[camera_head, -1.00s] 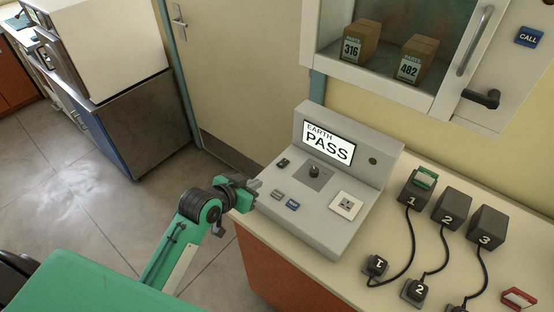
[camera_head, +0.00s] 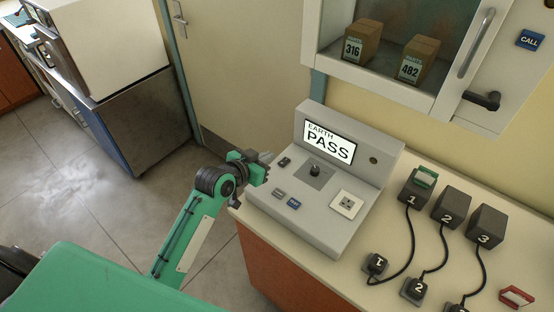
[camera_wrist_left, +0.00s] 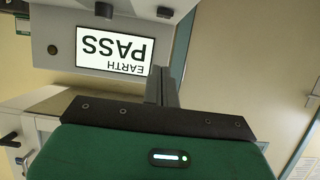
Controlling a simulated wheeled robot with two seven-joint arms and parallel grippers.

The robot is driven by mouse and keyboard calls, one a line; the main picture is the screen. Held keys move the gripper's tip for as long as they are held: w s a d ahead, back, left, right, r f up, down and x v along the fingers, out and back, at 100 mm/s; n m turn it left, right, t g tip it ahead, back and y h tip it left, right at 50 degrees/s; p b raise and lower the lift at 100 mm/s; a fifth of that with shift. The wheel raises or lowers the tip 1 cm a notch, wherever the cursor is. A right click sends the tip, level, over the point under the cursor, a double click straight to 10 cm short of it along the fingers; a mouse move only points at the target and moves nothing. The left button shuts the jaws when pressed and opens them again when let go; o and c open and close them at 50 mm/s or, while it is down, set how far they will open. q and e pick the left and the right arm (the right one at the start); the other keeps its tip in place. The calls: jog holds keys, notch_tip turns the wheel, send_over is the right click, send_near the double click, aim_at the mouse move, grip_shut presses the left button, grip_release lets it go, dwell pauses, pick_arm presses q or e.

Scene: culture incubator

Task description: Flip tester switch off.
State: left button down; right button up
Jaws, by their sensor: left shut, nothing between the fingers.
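The grey tester (camera_head: 345,220) stands on the counter, its screen (camera_head: 329,147) reading EARTH PASS. A small black switch (camera_head: 284,161) sits on the left of its sloping panel, beside a black knob (camera_head: 316,170). Whether the switch is on or off is too small to tell. My left gripper (camera_head: 267,158) is shut and empty, just left of the switch and apart from it. In the left wrist view the screen (camera_wrist_left: 114,48) appears upside down, and the shut fingers (camera_wrist_left: 162,84) point toward the tester, with the switch (camera_wrist_left: 165,12) at the top. My right gripper is out of view.
Grey and blue buttons (camera_head: 293,203) and a socket (camera_head: 346,204) are on the tester. Right of it are numbered dark boxes (camera_head: 450,208) with cabled plugs (camera_head: 375,264) and a red-framed tag (camera_head: 517,297). A wall cabinet (camera_head: 400,85) hangs above. Floor lies open left of the counter.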

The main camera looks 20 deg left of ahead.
aim_at(286, 159)
pick_arm(q)
jog(key=p+x, duration=0.1)
jog(key=x, duration=0.5)
notch_tip(286, 159, down, 3)
jog(key=shift+s+r+p, duration=0.15)
jog(key=shift+r+p, duration=0.05)
jog(key=shift+p, duration=0.35)
jog(key=shift+s+a+f, duration=0.1)
jog(key=shift+s+f, duration=0.05)
jog(key=shift+f, duration=0.55)
jog(key=shift+f, duration=0.1)
jog(key=shift+f, duration=0.3)
jog(key=shift+s, duration=0.1)
